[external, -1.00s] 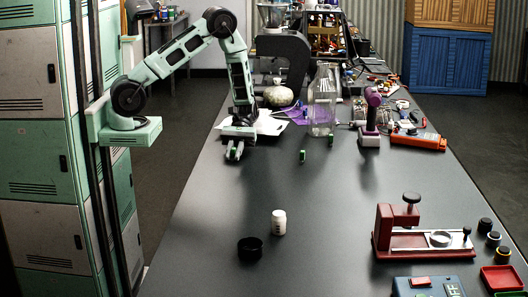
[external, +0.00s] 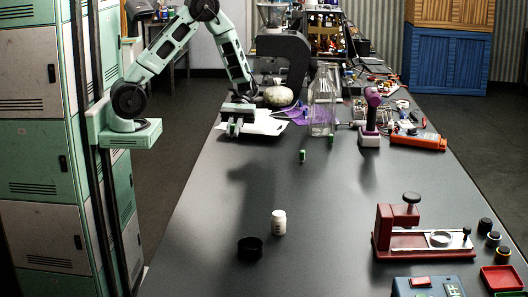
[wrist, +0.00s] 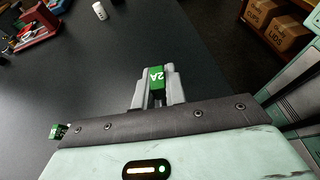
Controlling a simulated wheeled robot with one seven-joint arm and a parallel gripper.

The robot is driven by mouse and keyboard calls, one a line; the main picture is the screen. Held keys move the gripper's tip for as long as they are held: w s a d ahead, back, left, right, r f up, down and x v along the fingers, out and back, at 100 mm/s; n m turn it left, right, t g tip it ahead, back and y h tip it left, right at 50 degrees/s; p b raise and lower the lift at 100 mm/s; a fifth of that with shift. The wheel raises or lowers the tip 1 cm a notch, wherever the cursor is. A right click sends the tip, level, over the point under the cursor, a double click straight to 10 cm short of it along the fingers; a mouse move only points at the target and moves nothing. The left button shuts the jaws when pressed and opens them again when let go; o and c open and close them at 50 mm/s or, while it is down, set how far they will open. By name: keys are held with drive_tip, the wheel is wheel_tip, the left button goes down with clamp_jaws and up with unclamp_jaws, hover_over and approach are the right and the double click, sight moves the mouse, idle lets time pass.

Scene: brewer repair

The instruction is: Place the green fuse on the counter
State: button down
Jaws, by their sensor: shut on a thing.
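My gripper (external: 234,130) is raised above the far left part of the counter (external: 190,220) in the external view. In the wrist view my gripper (wrist: 157,92) is shut on a green fuse (wrist: 156,77) marked "2A", held between its two fingers. This fuse cannot be made out in the external view. A small green piece (external: 302,156) stands on the counter to the right of the gripper, with another small green piece (external: 331,139) behind it. A green piece also shows at the lower left of the wrist view (wrist: 56,131).
A clear bottle (external: 322,105) and a purple tool (external: 370,115) stand to the right. A red device (external: 395,235) is at the front right. The counter's middle is clear.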

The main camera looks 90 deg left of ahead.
drive_tip(key=shift+r, duration=0.85)
drive_tip(key=shift+w+d, duration=0.2)
drive_tip(key=shift+d, duration=0.05)
drive_tip(key=w+d+f+b, duration=0.1)
drive_tip(key=w+d, duration=0.3)
drive_tip(key=d, duration=0.4)
drive_tip(key=w+d, duration=0.4)
drive_tip(key=d, duration=0.3)
drive_tip(key=n+t+b, duration=0.1)
drive_tip(key=t+b, duration=0.1)
hover_over(208, 247)
wheel_tip(208, 247, down, 4)
drive_tip(key=shift+r, duration=0.2)
wheel_tip(208, 247, down, 5)
drive_tip(key=shift+r, duration=0.1)
